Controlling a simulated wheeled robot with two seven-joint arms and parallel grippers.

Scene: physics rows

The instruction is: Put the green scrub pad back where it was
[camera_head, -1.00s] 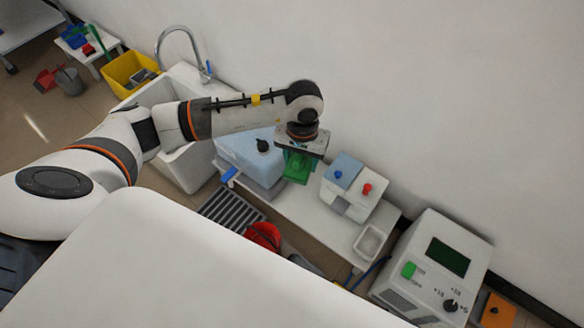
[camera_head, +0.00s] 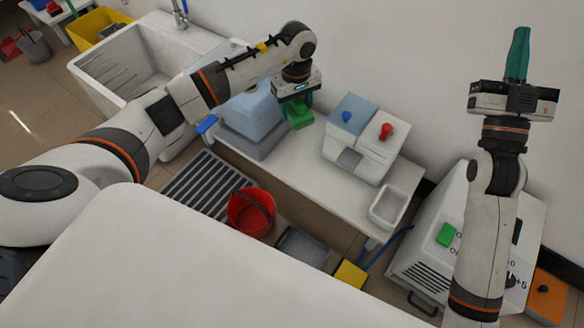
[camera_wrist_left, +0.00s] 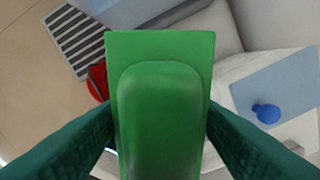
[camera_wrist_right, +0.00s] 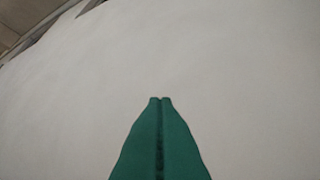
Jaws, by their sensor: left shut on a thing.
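The green scrub pad (camera_wrist_left: 160,120) fills the middle of the left wrist view, a flat green block with a raised rounded grip. My left gripper (camera_head: 297,104) is shut on that grip. In the head view the green scrub pad (camera_head: 298,116) hangs below the gripper, over the white bench between the light-blue box and the white dispenser. I cannot tell whether it touches the bench. My right gripper (camera_head: 518,52) is raised at the right, pointing up, with its green fingers together and empty. The right wrist view shows its closed fingertips (camera_wrist_right: 160,100) before a bare wall.
On the white bench (camera_head: 290,160) stand a light-blue box (camera_head: 252,122), a white dispenser (camera_head: 362,152) with blue and red knobs, and a small white dish (camera_head: 389,206). A red bucket (camera_head: 250,212) is on the floor. A sink (camera_head: 125,75) is at left, a grey machine (camera_head: 425,265) at right.

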